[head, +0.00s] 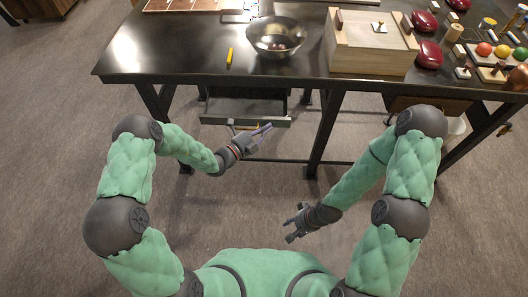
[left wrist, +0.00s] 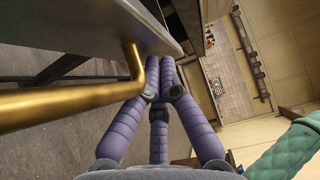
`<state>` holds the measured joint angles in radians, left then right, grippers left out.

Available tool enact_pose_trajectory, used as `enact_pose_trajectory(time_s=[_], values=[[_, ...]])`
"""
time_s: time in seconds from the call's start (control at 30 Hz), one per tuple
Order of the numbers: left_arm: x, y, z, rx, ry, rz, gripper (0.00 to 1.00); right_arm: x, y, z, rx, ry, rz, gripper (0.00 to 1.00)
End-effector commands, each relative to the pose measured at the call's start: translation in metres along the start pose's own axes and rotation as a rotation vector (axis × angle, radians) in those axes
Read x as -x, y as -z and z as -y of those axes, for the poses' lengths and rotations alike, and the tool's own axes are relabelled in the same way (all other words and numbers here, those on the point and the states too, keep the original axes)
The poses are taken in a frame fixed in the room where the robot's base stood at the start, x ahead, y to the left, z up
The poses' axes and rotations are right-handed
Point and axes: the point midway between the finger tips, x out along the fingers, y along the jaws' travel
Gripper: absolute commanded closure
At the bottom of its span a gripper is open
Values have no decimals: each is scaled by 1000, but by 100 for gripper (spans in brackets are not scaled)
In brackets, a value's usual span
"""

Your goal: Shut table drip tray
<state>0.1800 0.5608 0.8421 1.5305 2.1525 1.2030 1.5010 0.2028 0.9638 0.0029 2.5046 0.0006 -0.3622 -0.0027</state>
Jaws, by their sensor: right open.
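The drip tray (head: 245,106) is a dark metal drawer under the table (head: 180,72). It stands pulled out toward me, its inside showing from above. A brass bar handle (left wrist: 70,104) sits on its front and shows large in the left wrist view. My left gripper (head: 266,132) is just in front of the tray's front, at the right part of the handle. Its fingers (left wrist: 160,75) are drawn together beside the handle's bent end and do not wrap the bar. My right gripper (head: 291,222) is open and empty, low and away from the tray.
A steel bowl (head: 276,38), a yellow marker-like object (head: 230,57) and a wooden box (head: 368,48) stand on the table. Several small coloured items lie at the right. A table leg (head: 326,130) stands right of the tray. The floor before the tray is clear.

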Motion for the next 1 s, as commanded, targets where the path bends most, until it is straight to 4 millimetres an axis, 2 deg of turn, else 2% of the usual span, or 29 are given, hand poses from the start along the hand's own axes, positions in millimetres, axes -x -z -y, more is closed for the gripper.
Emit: enact_pose_trajectory(time_s=[0.03, 0.2, 0.5, 0.7, 1.0], values=[[-14, -15, 2, -10, 8, 2, 100, -2, 1, -1, 0, 0, -1, 51], [-47, -48, 2, -9, 8, 3, 100, -7, 2, -2, 0, 0, -3, 51], [-93, -95, 1, -6, 6, 2, 100, -22, 2, -8, 0, 0, -2, 51], [-107, -108, 2, -4, 4, 2, 100, -27, 2, -10, 0, 0, -2, 51], [-110, -113, 5, -6, 6, 3, 100, -27, 2, -10, 0, 0, -2, 51]])
